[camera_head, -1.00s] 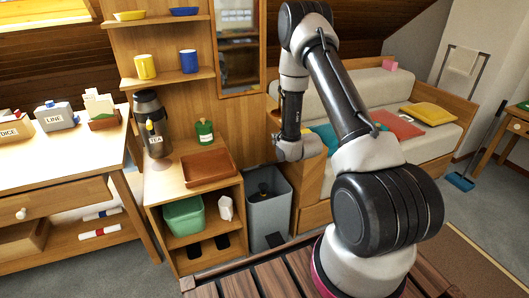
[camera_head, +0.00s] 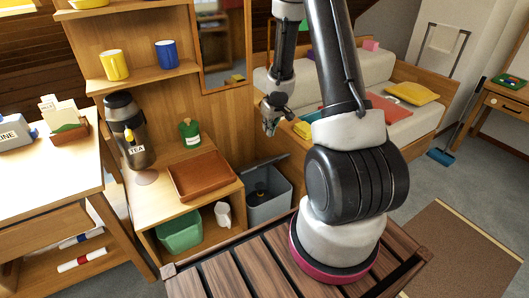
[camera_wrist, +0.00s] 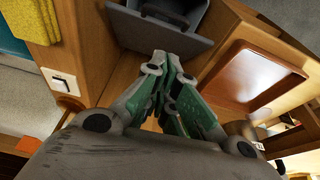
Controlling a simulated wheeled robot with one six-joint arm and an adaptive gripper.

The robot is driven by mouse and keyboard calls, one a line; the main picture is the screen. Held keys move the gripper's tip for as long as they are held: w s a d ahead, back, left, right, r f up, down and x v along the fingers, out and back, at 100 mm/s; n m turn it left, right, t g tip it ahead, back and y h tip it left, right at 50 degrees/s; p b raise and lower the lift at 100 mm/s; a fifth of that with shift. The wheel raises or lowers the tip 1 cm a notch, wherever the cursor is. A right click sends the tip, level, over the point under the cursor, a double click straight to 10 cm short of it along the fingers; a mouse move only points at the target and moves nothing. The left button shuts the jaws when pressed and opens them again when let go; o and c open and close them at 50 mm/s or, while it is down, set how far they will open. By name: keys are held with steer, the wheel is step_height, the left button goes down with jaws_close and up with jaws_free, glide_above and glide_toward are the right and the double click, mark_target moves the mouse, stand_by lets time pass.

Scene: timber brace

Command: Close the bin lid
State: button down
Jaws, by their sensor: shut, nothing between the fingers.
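The grey bin (camera_head: 268,207) stands on the floor just right of the low wooden cabinet. Its top is open and a small dark item (camera_head: 260,188) shows inside. The grey lid (camera_head: 262,168) appears raised at the back of the bin; its exact angle is hard to tell. The bin also shows at the top of the wrist view, with a grey panel (camera_wrist: 150,32) that looks like the lid. My gripper (camera_head: 269,131) is shut and empty, pointing down above and behind the bin, apart from it in the head view. Its fingertips (camera_wrist: 168,62) are together in the wrist view.
The cabinet left of the bin carries a brown tray (camera_head: 203,175), a green jar (camera_head: 190,133) and a tea flask (camera_head: 128,130). A green tub (camera_head: 180,235) sits on its shelf. The sofa (camera_head: 385,108) stands to the right. A slatted wooden surface (camera_head: 235,275) lies in front.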

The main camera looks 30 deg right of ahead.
steer(key=x, duration=0.9)
steer(key=shift+d+f, duration=0.1)
steer(key=shift+f, duration=0.25)
steer(key=f, duration=0.1)
steer(key=s+f, duration=0.2)
steer(key=shift+f, duration=0.4)
